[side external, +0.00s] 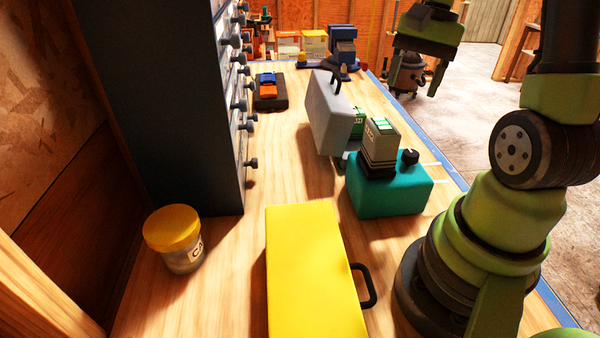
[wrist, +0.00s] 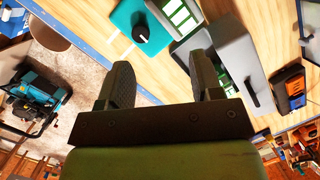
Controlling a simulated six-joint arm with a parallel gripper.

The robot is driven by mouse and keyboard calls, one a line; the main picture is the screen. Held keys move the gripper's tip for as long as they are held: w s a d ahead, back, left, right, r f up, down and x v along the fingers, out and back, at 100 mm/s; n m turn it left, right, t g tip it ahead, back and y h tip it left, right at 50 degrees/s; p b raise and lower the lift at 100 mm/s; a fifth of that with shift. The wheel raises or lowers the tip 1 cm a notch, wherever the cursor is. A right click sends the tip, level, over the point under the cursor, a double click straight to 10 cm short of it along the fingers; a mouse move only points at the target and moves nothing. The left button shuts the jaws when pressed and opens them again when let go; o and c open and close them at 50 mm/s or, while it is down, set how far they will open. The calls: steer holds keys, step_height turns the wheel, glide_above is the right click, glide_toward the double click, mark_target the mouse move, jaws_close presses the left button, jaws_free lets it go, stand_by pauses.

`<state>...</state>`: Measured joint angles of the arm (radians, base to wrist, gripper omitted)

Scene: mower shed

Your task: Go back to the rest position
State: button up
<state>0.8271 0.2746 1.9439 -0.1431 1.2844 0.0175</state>
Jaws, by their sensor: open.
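My gripper (wrist: 162,75) shows in the wrist view with its two dark fingers apart and nothing between them. It hangs above the bench edge, near the teal box and the grey case. The teal box (side external: 390,200) carries a grey block with green-topped cells (side external: 381,140) and a black knob (side external: 410,157). The knob also shows in the wrist view (wrist: 142,29).
A grey case (side external: 330,112) stands upright behind the teal box. A yellow case (side external: 312,270) and a yellow-lidded jar (side external: 180,252) are in front. A drawer cabinet (side external: 160,100) stands left. An orange and blue item (side external: 267,88) lies further back. A teal machine (wrist: 36,95) stands on the floor.

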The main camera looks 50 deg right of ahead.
steer(key=s+a+r+n+t, duration=0.2)
steer(key=a+r+n+t, duration=0.1)
steer(key=a, duration=0.6)
steer(key=s+a+r+n+t, duration=0.2)
steer(key=a+r+n, duration=0.3)
steer(key=a+n, duration=0.3)
steer(key=shift+s+a+r+t+h, duration=0.15)
steer(key=shift+s+a+t+h, duration=0.2)
steer(key=shift+a+t, duration=0.5)
